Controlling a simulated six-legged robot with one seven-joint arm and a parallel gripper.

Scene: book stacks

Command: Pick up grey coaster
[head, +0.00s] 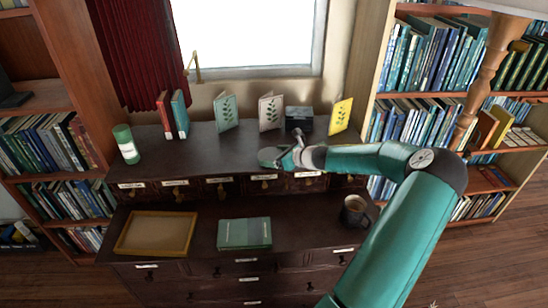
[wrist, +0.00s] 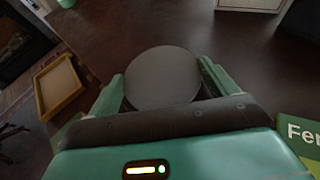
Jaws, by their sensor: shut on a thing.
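The grey coaster (wrist: 162,77) is a flat round disc in the wrist view. It sits between the two green fingers of my gripper (wrist: 161,80), which are shut on its left and right edges. In the head view my gripper (head: 280,156) is at the front part of the dark cabinet's upper top (head: 225,155), above the row of small labelled drawers. The coaster is not clearly made out there, and I cannot tell whether it is clear of the surface.
Upright cards (head: 225,112), a dark box (head: 299,119) and books (head: 180,113) stand behind my gripper. A green-and-white cylinder (head: 126,144) stands at left. The lower top holds a wooden tray (head: 128,236), a green book (head: 244,233) and a dark mug (head: 355,212).

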